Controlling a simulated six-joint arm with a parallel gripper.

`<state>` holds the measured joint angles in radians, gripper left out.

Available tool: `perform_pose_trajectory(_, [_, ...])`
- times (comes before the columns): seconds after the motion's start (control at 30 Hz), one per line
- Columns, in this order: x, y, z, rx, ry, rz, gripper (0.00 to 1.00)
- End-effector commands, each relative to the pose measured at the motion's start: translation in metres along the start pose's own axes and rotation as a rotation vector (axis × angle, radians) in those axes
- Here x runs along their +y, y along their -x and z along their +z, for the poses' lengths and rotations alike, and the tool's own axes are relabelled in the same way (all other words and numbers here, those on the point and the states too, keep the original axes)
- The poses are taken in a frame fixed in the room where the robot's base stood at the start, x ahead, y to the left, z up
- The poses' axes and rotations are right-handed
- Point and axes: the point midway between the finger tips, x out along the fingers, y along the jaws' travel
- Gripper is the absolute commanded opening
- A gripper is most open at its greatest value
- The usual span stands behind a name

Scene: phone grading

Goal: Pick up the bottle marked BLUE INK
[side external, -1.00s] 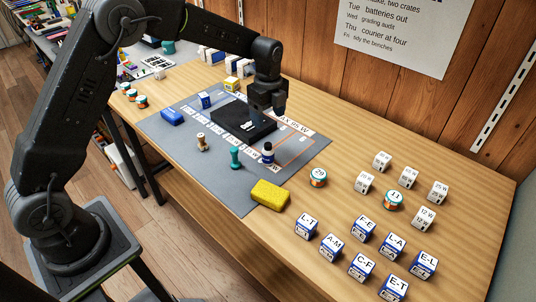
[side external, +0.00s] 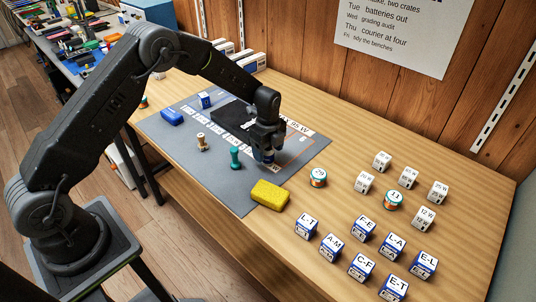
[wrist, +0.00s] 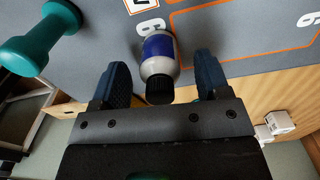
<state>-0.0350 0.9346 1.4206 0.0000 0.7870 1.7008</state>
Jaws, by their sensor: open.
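The small bottle has a black cap, a pale shoulder and a blue band, and stands on the grey mat. In the wrist view the bottle (wrist: 159,58) lies between the fingers of my open gripper (wrist: 165,80), with a gap on each side. Its marking cannot be read from here. In the side view my gripper (side external: 267,150) is down over the bottle (side external: 268,157), which it mostly hides.
A teal stamp (side external: 235,158) and a wooden stamp (side external: 202,142) stand on the grey mat (side external: 218,184) to the left. A yellow sponge (side external: 269,195) lies at the mat's edge. Several labelled cubes (side external: 363,229) and a round tin (side external: 318,177) stand on the right.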

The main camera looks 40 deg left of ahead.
Motion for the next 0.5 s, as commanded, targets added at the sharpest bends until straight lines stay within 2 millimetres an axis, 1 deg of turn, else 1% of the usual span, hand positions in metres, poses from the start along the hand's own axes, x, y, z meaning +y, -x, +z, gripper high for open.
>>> perform_pose_trajectory(0.03, [0.0, -0.0054, -0.0002, 0.0, 0.0, 0.0, 0.69])
perform_pose_trajectory(0.1, [-0.0001, -0.0087, -0.0002, 0.0, 0.0, -0.001, 0.69])
perform_pose_trajectory(0.33, [-0.0001, -0.0094, -0.0004, 0.0, 0.0, -0.001, 0.69])
perform_pose_trajectory(0.5, [0.0, -0.0093, -0.0004, 0.0, 0.0, -0.001, 0.53])
